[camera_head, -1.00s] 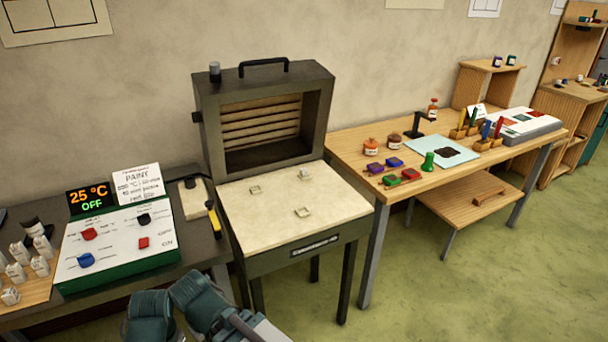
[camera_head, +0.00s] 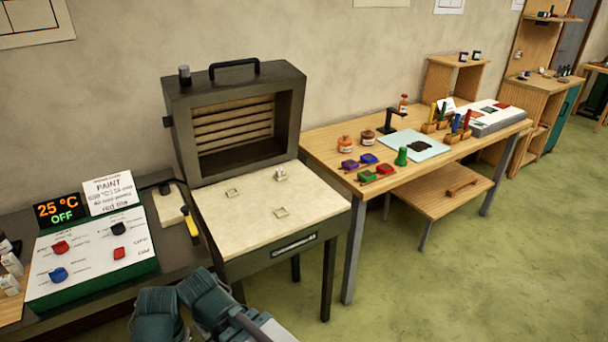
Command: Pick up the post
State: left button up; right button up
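I cannot tell for sure which thing is the post. A small pale upright piece (camera_head: 281,174) stands at the back right of the cream slab of the open kiln (camera_head: 232,110). Two low square pieces lie on the same slab, one at the left (camera_head: 233,193) and one nearer the front (camera_head: 281,212). Teal links of my own arm show at the bottom, in front of the kiln.
A control box (camera_head: 92,258) reading 25 °C OFF and a yellow-handled tool (camera_head: 190,222) are left of the kiln. A wooden table (camera_head: 325,150) with jars, colored blocks, a green piece (camera_head: 401,156) and a blue mat (camera_head: 440,147) stands right. The green floor (camera_head: 450,285) is clear.

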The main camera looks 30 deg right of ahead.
aim_at(279, 172)
jog(key=z, duration=1.5)
jog(key=i+j, duration=0.15)
jog(key=i, duration=0.3)
jog(key=i+j, duration=0.1)
jog(key=i, duration=0.35)
jog(key=z, duration=0.05)
